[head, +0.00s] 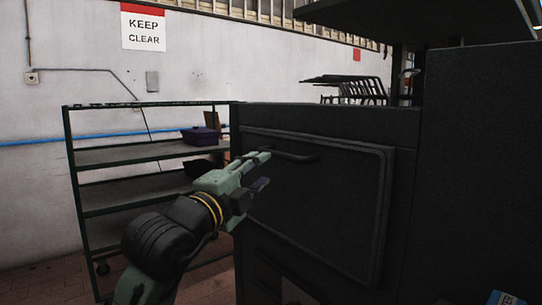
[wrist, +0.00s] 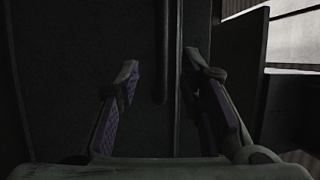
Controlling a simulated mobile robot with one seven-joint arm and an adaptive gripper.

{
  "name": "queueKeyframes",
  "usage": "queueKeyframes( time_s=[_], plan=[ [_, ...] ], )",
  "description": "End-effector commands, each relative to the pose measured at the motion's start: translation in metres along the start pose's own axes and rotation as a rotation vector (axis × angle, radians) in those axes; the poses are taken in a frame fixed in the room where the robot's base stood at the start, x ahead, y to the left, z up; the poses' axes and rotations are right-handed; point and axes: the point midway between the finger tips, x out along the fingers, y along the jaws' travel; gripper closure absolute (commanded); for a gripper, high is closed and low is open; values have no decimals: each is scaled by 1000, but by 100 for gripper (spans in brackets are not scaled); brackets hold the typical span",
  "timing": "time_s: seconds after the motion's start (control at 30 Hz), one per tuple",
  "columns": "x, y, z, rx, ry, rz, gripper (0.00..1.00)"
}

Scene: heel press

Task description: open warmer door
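The warmer is a large dark box with a framed front door (head: 325,205), which looks shut. A dark bar handle (head: 296,157) runs across the upper part of the door. My gripper (head: 262,169) is in front of the door's upper left, by the left end of the handle. In the wrist view, the handle (wrist: 161,55) shows as a bar between the two open fingers of my gripper (wrist: 162,75), with gaps on both sides. The fingers hold nothing. I cannot tell how far the handle lies beyond the fingertips.
A tall dark cabinet (head: 480,170) is close on the right. A dark rack (head: 350,88) shows above the warmer. Some tiled floor shows at lower left.

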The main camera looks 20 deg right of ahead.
Motion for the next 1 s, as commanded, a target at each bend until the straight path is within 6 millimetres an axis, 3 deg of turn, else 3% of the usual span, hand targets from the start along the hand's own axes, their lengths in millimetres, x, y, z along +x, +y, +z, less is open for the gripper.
queueKeyframes(
  time_s=[0.3, 0.5, 0.9, 1.0],
  plan=[
    [61, -4, -1, -4, 1, -1, 65],
    [86, -3, 1, -3, -2, -3, 65],
    [94, -1, 1, -2, -3, -4, 65],
    [94, -2, 1, -2, -3, -5, 71]
  ],
)
